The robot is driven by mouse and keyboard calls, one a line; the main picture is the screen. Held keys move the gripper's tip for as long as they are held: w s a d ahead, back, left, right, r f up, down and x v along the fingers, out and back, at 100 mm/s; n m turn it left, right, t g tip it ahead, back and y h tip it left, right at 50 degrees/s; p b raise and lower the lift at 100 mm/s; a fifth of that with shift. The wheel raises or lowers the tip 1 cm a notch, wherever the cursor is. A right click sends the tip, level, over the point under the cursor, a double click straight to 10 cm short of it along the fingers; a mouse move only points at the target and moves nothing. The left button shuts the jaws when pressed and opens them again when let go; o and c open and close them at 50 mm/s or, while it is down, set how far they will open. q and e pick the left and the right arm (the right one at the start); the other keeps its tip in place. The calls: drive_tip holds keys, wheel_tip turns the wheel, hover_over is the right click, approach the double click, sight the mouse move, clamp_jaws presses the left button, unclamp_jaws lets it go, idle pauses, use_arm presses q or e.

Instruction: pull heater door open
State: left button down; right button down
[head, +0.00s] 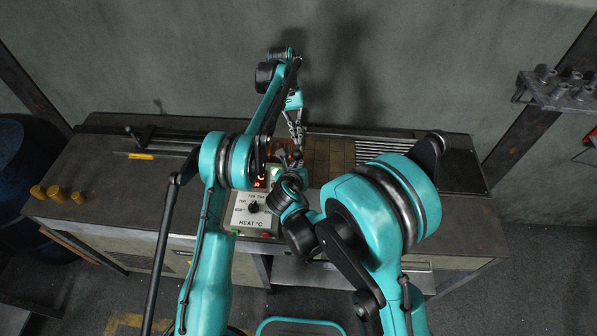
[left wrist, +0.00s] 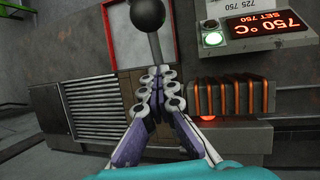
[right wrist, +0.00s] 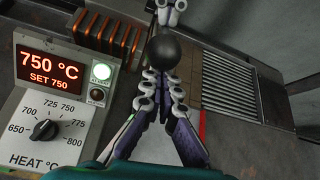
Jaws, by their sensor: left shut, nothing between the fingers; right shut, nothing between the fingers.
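A black ball knob on a rod (left wrist: 148,14) stands in front of my left gripper (left wrist: 157,73), whose closed fingertips meet at the rod's near end; contact is unclear. In the right wrist view the same kind of ball (right wrist: 177,55) lies just beyond the tips of my right gripper (right wrist: 161,77), which is shut and empty. The heater's glowing orange ribs (left wrist: 230,97) show beside the left fingers, and also in the right wrist view (right wrist: 107,34). I cannot make out the door's edge or how far it stands open. In the head view my right wrist hides its fingers.
The heat control box (head: 252,212) with dial stands at the bench front; its display (right wrist: 52,68) reads 750 °C. A slatted grate (right wrist: 230,82) lies beside the work area.

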sight(300, 151)
use_arm(q)
drive_tip(key=shift+f, duration=0.1)
use_arm(e)
drive_tip(key=shift+w+r, duration=0.15)
drive_tip(key=shift+r, duration=0.15)
use_arm(q)
drive_tip(key=shift+w+d+f, duration=0.1)
drive_tip(key=shift+f, duration=0.05)
use_arm(e)
drive_tip(key=shift+w+r, duration=0.6)
drive_tip(key=shift+r, duration=0.3)
use_arm(q)
drive_tip(key=c, duration=1.6)
unclamp_jaws()
use_arm(e)
drive_tip(key=shift+s+f, duration=0.1)
drive_tip(key=shift+s, duration=0.05)
